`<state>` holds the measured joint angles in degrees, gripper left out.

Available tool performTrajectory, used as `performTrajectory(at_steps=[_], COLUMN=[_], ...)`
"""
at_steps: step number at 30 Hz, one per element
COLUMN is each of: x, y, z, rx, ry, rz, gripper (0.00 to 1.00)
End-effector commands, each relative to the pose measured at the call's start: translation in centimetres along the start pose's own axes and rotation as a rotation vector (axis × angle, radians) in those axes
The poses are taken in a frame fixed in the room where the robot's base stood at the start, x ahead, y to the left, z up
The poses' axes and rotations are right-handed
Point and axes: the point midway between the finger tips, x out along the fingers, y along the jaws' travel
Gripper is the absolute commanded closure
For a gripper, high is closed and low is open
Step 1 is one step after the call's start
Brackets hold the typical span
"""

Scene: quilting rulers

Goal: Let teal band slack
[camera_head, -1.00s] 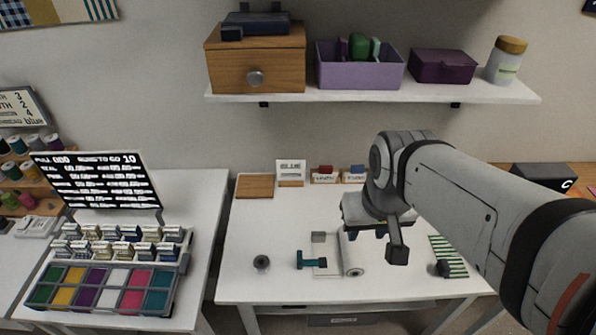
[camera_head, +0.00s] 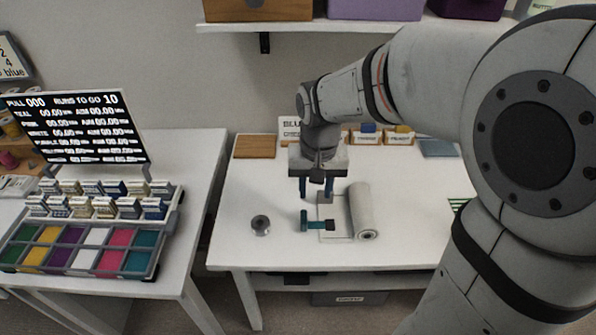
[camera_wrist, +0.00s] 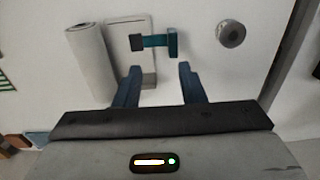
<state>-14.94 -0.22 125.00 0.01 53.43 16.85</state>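A teal piece (camera_head: 312,222) lies on the white table, with an upright teal bar at its left end and a dark block at its right end. It also shows in the wrist view (camera_wrist: 157,41), with the dark block on the left there. I cannot make out a separate band, or whether anything is taut. My gripper (camera_head: 316,195) is above the table just behind the teal piece. In the wrist view its two blue fingers (camera_wrist: 160,67) are spread apart with nothing held between them, and the teal piece lies beyond their tips.
A whitish roll (camera_head: 362,208) lies right of the teal piece. A small grey block (camera_wrist: 148,80) is near the fingers. A round metal object (camera_head: 261,223) stands left, with clear table around it. A screen (camera_head: 75,130) and a colour tray (camera_head: 150,262) occupy the left table.

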Motion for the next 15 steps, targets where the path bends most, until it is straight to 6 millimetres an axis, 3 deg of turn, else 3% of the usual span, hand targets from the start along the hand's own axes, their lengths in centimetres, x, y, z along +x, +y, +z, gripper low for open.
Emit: performTrajectory(at_steps=[1, 6, 15], x=[2.1, 3.8, 8.1], y=[-0.9, -2.2, -2.2], z=[-0.5, -1.2, -1.0], rx=[-0.003, 0.003, 0.004], ry=[-0.012, -0.030, -0.033], rz=[0.003, 0.009, 0.010], gripper=[0.64, 0.64, 0.64])
